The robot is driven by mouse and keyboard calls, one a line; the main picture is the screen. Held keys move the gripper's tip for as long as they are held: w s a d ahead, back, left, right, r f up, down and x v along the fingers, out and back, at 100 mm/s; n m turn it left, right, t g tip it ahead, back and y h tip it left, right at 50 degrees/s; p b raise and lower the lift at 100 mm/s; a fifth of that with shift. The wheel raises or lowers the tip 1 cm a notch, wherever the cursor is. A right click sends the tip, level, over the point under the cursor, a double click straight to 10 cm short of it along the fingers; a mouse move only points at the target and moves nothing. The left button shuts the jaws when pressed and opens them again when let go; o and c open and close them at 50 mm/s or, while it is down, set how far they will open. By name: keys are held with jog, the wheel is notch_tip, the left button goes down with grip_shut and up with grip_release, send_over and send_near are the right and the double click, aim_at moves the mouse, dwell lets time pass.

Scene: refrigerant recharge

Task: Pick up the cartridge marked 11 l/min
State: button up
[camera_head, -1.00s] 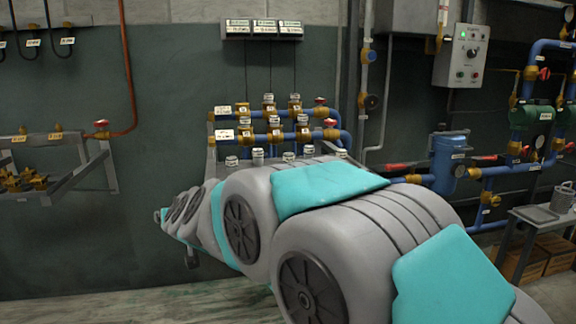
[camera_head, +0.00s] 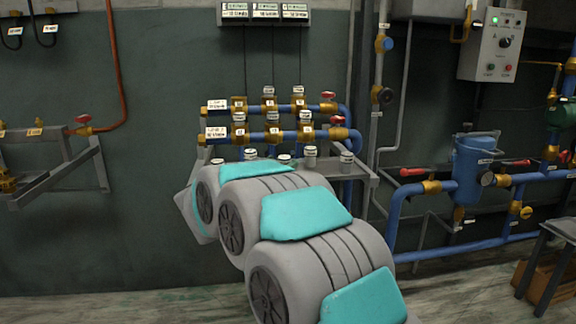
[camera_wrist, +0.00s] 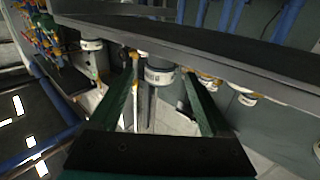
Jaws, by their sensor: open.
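A cartridge with a pale labelled band (camera_wrist: 158,75) shows between the fingertips, seemingly not gripped. My arm hides the gripper and part of the row in the head view.
Two blue pipes (camera_head: 285,138) with brass valves and upright cartridges run above the shelf (camera_head: 362,174). Three small displays (camera_head: 264,12) hang above. The shelf's dark edge (camera_wrist: 215,55) crosses the wrist view close to the fingers. A blue tank (camera_head: 474,168) stands right.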

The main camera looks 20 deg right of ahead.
aim_at(290, 157)
jog(key=x, duration=0.5)
jog(key=shift+w+d, duration=0.25)
jog(key=shift+d, duration=0.05)
grip_shut()
dwell(0.5)
